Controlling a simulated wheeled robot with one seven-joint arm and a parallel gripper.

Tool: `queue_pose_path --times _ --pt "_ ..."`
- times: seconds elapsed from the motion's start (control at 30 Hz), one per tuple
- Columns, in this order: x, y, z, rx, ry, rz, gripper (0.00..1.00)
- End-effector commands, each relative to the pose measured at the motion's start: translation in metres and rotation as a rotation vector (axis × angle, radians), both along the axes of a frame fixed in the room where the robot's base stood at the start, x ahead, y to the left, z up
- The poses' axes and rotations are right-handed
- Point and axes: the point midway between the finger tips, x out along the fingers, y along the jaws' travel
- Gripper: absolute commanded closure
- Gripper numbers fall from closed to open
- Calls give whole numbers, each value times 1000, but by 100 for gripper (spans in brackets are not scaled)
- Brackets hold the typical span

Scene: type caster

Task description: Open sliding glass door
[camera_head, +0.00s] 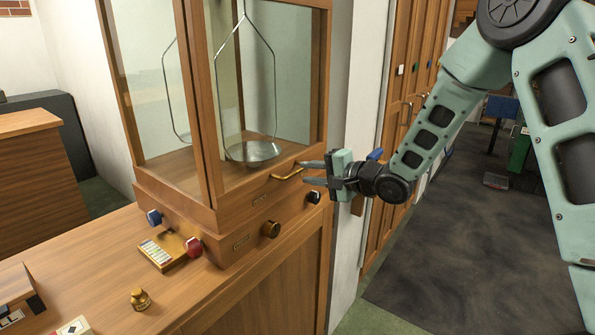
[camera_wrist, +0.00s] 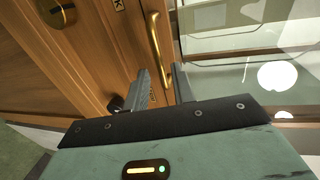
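The sliding glass door (camera_head: 302,70) is a wood-framed pane on the right face of a wooden balance case. Its bottom rail carries a curved brass handle (camera_head: 287,174). The door sits down against the case's wooden base. My gripper (camera_head: 312,172) is at the right of the handle, its two fingers apart and pointing at it. In the wrist view the handle (camera_wrist: 153,38) runs toward the gap between the fingertips (camera_wrist: 163,80), its near end lying at that gap. I cannot tell whether the fingers touch it. The glass (camera_wrist: 225,70) shows at right there.
A hanging balance pan (camera_head: 252,152) shows behind the glass. A brass weight (camera_head: 140,299) and a small tray (camera_head: 170,249) are on the wooden counter. A wall and tall wooden cabinets (camera_head: 405,100) stand close behind my gripper.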

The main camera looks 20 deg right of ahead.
Motion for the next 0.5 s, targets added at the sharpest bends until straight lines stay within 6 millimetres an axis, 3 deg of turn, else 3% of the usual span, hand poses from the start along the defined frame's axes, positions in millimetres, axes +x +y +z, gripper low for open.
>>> queue_pose_path --times 0.2,0.5 --pt "26 20 -7 0 0 2 74" --pt "36 26 -10 -1 -1 0 74"
